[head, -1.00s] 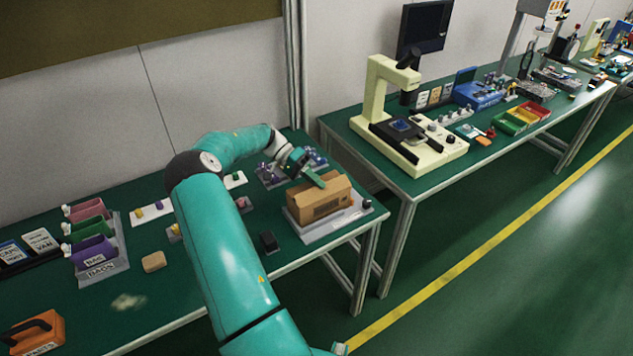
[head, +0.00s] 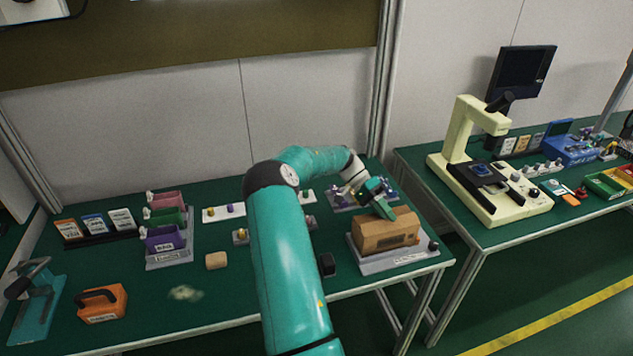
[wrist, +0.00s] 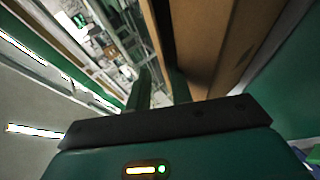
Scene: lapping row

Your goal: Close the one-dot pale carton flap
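The brown cardboard carton (head: 388,238) sits on a pale grey base (head: 405,260) at the right end of the green bench. My gripper (head: 384,209) is at the carton's upper back edge, reaching over its top from the left; I cannot tell if it touches. In the wrist view the gripper's two fingers (wrist: 160,88) stand a narrow gap apart, with nothing seen between them. A brown carton wall or flap (wrist: 215,45) runs close beside the right finger. The flap's angle and any dot mark are too small or hidden to tell.
A dark knob (head: 433,246) stands at the base's right end. A purple-topped fixture (head: 345,198) is behind the carton, and a small black block (head: 327,264) is to its left. Coloured bins (head: 165,240) stand further left. A gap separates this bench from the microscope bench (head: 480,232).

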